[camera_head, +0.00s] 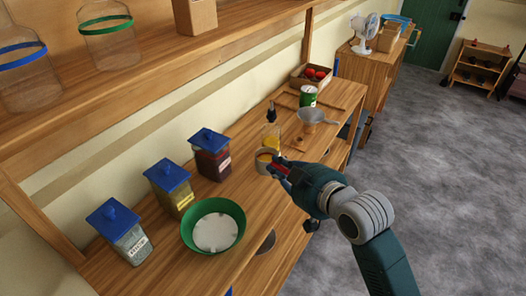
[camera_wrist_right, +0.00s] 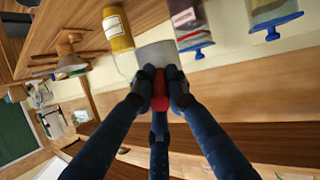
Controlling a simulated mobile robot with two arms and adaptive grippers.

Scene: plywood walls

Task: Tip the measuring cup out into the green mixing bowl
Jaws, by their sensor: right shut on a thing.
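The green mixing bowl (camera_head: 187,238) sits on the wooden worktop at the lower left of the head view, with white contents in it. The measuring cup (camera_head: 264,167) is a small pale cup with a red handle, to the right of the bowl and farther back. It looks upright, with something yellow-orange inside. My right gripper (camera_head: 284,170) is shut on the red handle. The wrist view shows the grey cup (camera_wrist_right: 157,53) beyond the fingers (camera_wrist_right: 161,76). I cannot tell whether the cup touches the worktop. My left gripper is not in view.
Three blue-lidded containers (camera_head: 172,188) stand along the wall behind the bowl. A bottle with yellow liquid (camera_head: 271,137) stands just behind the cup. A funnel (camera_head: 311,116), a green can (camera_head: 308,96) and a box of red things (camera_head: 311,76) are farther back. A shelf (camera_head: 150,60) overhangs.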

